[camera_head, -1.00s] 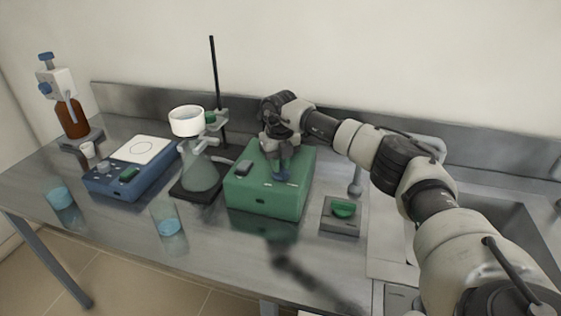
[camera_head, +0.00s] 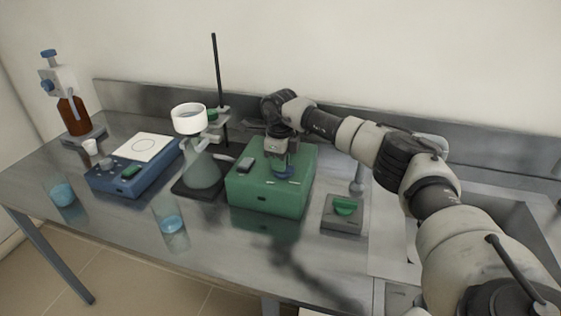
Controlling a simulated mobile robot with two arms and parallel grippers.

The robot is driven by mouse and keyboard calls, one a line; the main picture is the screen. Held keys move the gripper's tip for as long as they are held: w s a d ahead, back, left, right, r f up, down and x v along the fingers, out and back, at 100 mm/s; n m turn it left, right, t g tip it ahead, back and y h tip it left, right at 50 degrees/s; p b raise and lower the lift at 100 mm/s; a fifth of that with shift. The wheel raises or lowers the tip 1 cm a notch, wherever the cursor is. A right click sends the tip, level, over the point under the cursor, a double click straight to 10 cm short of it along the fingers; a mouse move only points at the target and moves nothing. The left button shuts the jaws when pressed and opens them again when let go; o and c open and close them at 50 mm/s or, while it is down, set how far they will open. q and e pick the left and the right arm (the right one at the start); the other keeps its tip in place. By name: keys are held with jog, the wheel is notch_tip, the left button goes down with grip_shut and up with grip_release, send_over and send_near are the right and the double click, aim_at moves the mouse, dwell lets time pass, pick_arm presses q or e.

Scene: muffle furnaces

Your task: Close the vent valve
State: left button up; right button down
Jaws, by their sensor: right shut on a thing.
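A green box (camera_head: 265,202) stands on the steel bench, right of the flask. White marks lie on the box top beside the knob. My left gripper is not in view.
The front bench is mostly clear.

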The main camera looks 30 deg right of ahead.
jog(key=shift+n, duration=0.5)
jog(key=c, duration=1.1)
grip_release()
notch_tip(320, 180, up, 11)
jog(key=b, duration=0.1)
jog(key=shift+b, duration=0.3)
jog(key=shift+f, duration=0.15)
